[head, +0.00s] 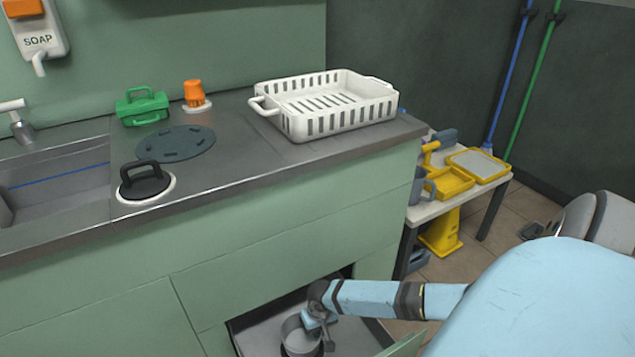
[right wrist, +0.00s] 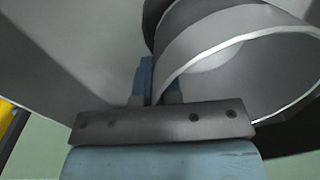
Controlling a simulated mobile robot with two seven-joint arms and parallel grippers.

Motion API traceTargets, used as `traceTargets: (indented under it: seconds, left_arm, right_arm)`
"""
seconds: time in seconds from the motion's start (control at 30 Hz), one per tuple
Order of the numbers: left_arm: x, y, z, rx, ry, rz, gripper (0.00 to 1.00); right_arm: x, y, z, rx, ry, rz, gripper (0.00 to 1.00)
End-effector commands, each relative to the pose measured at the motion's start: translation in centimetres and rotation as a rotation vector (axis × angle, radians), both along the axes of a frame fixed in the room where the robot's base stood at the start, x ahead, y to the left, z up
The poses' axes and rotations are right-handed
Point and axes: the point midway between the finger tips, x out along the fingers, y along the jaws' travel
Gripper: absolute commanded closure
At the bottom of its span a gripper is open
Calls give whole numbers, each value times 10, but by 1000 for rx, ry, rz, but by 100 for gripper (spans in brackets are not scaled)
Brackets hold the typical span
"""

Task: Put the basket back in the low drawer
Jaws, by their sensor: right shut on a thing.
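The basket (head: 296,332) is a grey, round, open-topped metal cup at the low drawer (head: 258,338), at the bottom of the head view. The drawer is pulled open under the counter; its grey inside shows. My right gripper (head: 318,319) is shut on the basket's rim. In the right wrist view the blue fingers (right wrist: 158,85) pinch the wall of the basket (right wrist: 225,60), its curved inside facing the camera. I cannot tell whether the basket touches the drawer floor. My left gripper is not in view.
On the counter (head: 215,165) above stand a white slotted crate (head: 345,122), a green caddy (head: 142,107), an orange-topped item (head: 195,94) and a black-handled lid (head: 146,186). A side table (head: 480,187) with yellow trays stands right of the cabinet. The drawer's green front (head: 405,346) is beside my arm.

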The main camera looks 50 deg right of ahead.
Motion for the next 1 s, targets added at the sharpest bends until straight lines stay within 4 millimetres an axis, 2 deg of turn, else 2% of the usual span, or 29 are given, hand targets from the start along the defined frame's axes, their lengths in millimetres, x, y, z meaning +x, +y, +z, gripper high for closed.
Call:
traceTargets:
  seconds: [0.13, 0.27, 0.4, 0.67, 0.7, 0.8, 1.0]
  left_arm:
    - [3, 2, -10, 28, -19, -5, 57]
    - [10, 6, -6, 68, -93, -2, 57]
    - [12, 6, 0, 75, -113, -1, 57]
    - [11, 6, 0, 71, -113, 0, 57]
    - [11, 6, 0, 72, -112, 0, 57]
    - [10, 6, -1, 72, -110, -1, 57]
    - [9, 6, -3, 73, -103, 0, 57]
  right_arm:
    - [0, 0, -23, 0, 0, 0, 100]
    - [0, 0, -41, 0, 0, -1, 100]
    - [0, 0, -40, 1, -1, 0, 100]
    - [0, 1, -43, 1, 0, -1, 100]
    - [0, 1, -43, 1, -1, -1, 88]
    - [0, 0, -43, 1, 0, 0, 69]
    - [0, 0, -43, 1, 0, 0, 69]
